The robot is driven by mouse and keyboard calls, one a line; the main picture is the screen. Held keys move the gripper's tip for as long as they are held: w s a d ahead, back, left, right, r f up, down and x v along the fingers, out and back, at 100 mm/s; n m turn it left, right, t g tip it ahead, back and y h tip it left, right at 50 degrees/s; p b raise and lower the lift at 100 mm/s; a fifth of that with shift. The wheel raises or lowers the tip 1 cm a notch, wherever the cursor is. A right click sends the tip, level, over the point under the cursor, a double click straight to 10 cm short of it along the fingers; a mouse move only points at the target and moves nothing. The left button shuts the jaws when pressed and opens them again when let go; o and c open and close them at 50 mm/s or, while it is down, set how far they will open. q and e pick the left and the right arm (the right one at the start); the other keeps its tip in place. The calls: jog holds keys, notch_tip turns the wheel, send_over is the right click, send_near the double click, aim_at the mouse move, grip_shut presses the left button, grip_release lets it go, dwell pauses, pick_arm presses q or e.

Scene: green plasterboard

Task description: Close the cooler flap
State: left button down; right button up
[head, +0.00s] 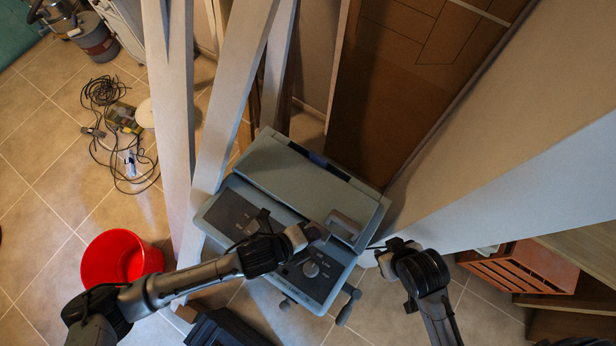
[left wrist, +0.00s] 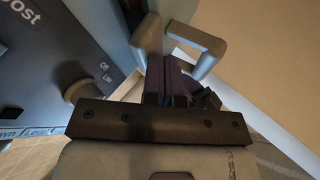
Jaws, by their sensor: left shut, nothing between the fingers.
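The cooler (head: 228,217) is a blue-grey box low in the middle of the head view, with a dark control panel and round knobs. Its flap appears to be the blue-grey panel (head: 275,172) behind the controls; I cannot tell how far open it stands. A grey bar handle (head: 345,224) sticks out at the cooler's right side and shows in the left wrist view (left wrist: 205,42). My left gripper (head: 318,232) is shut and empty, over the cooler close to this handle; contact is unclear. My right gripper (head: 391,246) is right of the cooler, its fingers unclear.
Pale posts (head: 222,110) stand close behind and left of the cooler. A large pale board (head: 500,195) leans at right. A red bucket (head: 120,262) stands at left, an orange crate (head: 522,280) at right. Cables (head: 103,92) lie on the tiled floor at upper left.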

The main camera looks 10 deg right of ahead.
pick_arm(q)
jog(key=f, duration=0.1)
jog(key=f+b, duration=0.1)
jog(key=shift+s+a+f+t+h, duration=0.3)
jog(key=shift+f+t+h, duration=0.05)
jog(key=shift+t+h, duration=0.05)
jog(key=shift+s+a+f+b, duration=0.1)
jog(key=shift+f+b, duration=0.4)
jog(key=shift+f, duration=0.25)
